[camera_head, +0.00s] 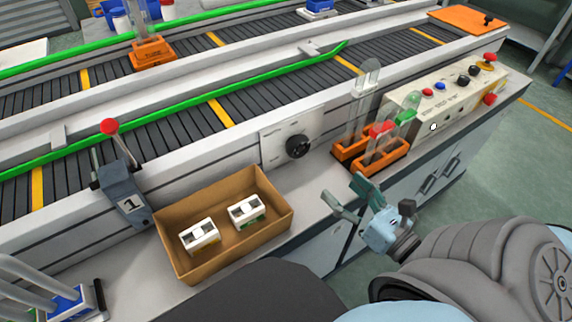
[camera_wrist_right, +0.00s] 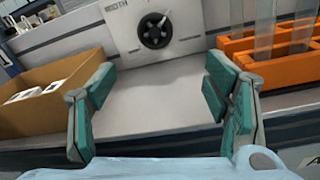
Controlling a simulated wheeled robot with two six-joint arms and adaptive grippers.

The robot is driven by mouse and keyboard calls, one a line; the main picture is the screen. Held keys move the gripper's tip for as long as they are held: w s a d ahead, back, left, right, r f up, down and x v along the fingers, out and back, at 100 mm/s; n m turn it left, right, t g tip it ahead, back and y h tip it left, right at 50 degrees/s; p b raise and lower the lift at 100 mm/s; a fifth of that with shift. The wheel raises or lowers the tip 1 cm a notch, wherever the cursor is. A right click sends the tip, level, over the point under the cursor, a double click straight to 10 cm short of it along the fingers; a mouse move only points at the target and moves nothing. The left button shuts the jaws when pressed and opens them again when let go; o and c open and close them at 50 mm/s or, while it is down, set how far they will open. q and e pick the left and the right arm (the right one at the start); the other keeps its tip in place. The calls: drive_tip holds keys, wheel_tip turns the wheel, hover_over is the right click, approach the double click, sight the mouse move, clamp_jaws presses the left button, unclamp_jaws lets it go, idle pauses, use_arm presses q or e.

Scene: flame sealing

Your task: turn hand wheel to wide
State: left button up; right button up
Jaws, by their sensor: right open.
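The black hand wheel (camera_head: 298,146) sits on a pale panel (camera_head: 282,132) on the front side of the conveyor. My left gripper does not show.
A cardboard box (camera_head: 176,250) with two white blocks stands left of the wheel. Orange racks (camera_head: 384,157) with clear tubes stand to its right, near a button panel (camera_head: 455,100). A lever unit (camera_head: 124,194) stands farther left. The bench below the wheel is clear.

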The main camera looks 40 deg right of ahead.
sight(302, 149)
drive_tip(key=shift+w+a+r+m, duration=0.15)
drive_tip(key=shift+w+r+m, duration=0.35)
drive_tip(key=shift+m, duration=0.2)
drive_tip(key=shift+w, duration=1)
drive_tip(key=w+b, duration=0.1)
drive_tip(key=w, duration=0.4)
drive_tip(key=shift+w+a+r, duration=0.1)
drive_tip(key=shift+w+a, duration=0.05)
drive_tip(key=w, duration=0.5)
drive_tip(key=shift+p, duration=0.35)
drive_tip(key=shift+w+a, duration=0.1)
drive_tip(key=shift+w, duration=0.2)
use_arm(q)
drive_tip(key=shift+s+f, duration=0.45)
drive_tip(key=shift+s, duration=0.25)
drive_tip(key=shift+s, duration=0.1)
use_arm(e)
drive_tip(key=c, duration=1.1)
